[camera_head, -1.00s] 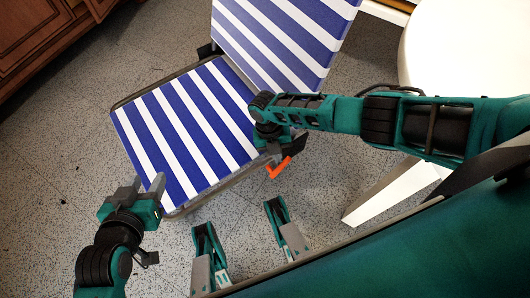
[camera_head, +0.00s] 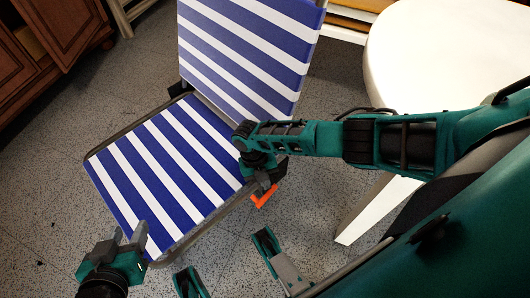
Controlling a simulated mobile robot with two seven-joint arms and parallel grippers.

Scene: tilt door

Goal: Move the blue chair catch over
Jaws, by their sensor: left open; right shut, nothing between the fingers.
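The chair has a blue and white striped seat (camera_head: 165,170) and a striped back (camera_head: 250,50) that stands tilted up from the seat's far edge. My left gripper (camera_head: 129,236) is open at the seat's near left corner, with its fingers over or beside the edge; I cannot tell if they touch. My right gripper (camera_head: 264,182) is shut and empty at the right side of the seat. A small orange piece (camera_head: 264,196) shows just below it; whether it is the catch, and whether the gripper touches it, is not clear.
A white round table (camera_head: 450,60) with a white leg (camera_head: 365,208) stands at the right, close to my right arm. A brown wooden cabinet (camera_head: 50,40) is at the upper left. Speckled floor (camera_head: 40,200) is clear to the left of the chair.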

